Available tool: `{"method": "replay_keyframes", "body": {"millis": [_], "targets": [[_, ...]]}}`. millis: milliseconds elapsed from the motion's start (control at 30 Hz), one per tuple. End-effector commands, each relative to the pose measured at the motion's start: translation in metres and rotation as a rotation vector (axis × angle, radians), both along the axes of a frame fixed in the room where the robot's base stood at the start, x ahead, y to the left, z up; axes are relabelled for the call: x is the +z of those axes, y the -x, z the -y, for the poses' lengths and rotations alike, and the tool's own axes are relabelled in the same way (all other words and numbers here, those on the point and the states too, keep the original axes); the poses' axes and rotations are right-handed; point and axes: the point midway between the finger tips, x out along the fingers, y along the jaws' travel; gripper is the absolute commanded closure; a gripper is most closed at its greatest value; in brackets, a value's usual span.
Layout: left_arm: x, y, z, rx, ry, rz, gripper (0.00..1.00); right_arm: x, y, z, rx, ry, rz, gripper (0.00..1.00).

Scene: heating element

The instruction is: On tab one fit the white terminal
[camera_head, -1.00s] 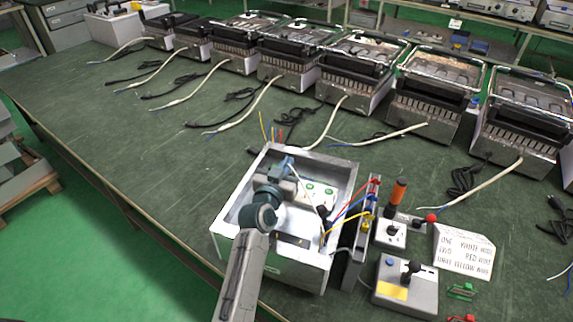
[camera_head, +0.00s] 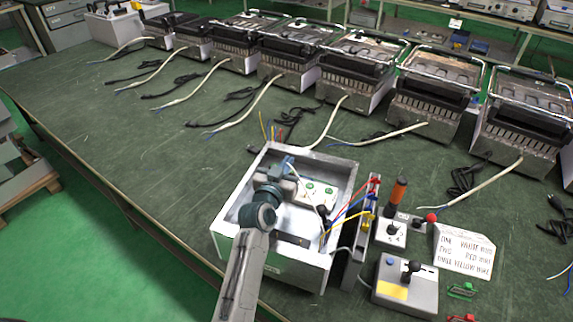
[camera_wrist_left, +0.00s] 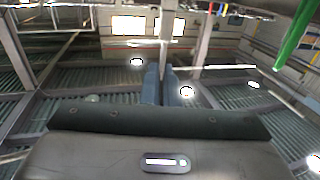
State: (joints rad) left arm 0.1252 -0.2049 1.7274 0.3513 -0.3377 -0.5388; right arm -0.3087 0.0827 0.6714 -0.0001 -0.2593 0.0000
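The open metal housing (camera_head: 231,243) stands at the front middle of the bench. My left gripper (camera_head: 287,166) is inside it, near the back wall. In the left wrist view its two blue-grey fingers (camera_wrist_left: 163,88) are nearly together. A thin white lead (camera_head: 302,187) curves up from inside the housing to the fingertips. The terminal at its end is too small and hidden to see clearly. A pale plate with green marks (camera_head: 318,190) lies right of the gripper; I cannot make out individual tabs. My right gripper is not in view.
Red, blue and yellow leads (camera_head: 349,206) run to an upright rack (camera_head: 352,250) at the housing's right. Beyond it stand a joystick box (camera_head: 406,286), an orange-topped post (camera_head: 398,191) and a lettered card (camera_head: 463,252). Several toaster-like units line the back.

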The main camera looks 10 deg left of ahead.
Motion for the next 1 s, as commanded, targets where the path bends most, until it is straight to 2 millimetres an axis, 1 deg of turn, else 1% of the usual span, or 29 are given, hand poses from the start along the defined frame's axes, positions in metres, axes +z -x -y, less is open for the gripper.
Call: {"method": "replay_keyframes", "body": {"millis": [433, 600, 1000], "targets": [[0.0002, 0.0, 0.0, 0.0, 0.0, 0.0, 1.0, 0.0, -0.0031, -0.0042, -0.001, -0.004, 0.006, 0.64], [-0.0001, 0.0, 0.0, 0.0, 0.0, 0.0, 1.0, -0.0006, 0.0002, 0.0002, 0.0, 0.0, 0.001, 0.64], [-0.0094, 0.0001, -0.0001, 0.0, 0.0, 0.0, 1.0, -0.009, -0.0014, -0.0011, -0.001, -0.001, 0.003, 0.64]]}}
